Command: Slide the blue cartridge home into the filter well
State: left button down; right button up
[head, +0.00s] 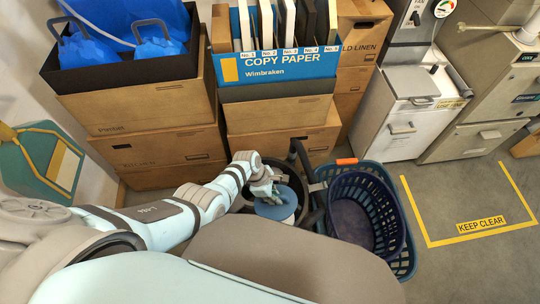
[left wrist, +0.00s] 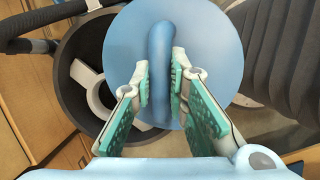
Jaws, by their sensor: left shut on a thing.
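The blue cartridge is a round blue disc (head: 275,207) with a raised grip bar across its top. In the left wrist view the disc (left wrist: 225,60) fills the upper middle. My left gripper (head: 268,190) is shut on this bar, with a finger on each side of it (left wrist: 160,78). A dark round vessel (left wrist: 66,80) with a pale spoked part inside appears to be the filter well. The cartridge overlaps its right side in the wrist view and covers part of its opening. I cannot tell the height between them. My right gripper is not in view.
A blue basket (head: 407,259) with a dark inner basket (head: 350,222) stands right of the vessel. Stacked boxes (head: 155,115) and a copy paper box (head: 280,72) stand behind. A metal cabinet (head: 396,125) is at back right. The yellow-marked KEEP CLEAR floor (head: 462,195) is bare.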

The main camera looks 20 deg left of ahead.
pick_arm(q)
jog(key=w+a+f+m+t+y+b, duration=0.1)
jog(key=w+a+f+b, duration=0.2)
jog(key=w+a+b, duration=0.3)
jog(key=w+a+f+m+t+y+b, duration=0.1)
jog(key=w+a+f+b, duration=0.3)
jog(key=b, duration=1.1)
jog(key=w+a, duration=0.3)
jog(key=shift+a, duration=0.4)
notch_tip(320, 180, down, 8)
jog(key=b, duration=0.5)
jog(key=shift+f, duration=0.2)
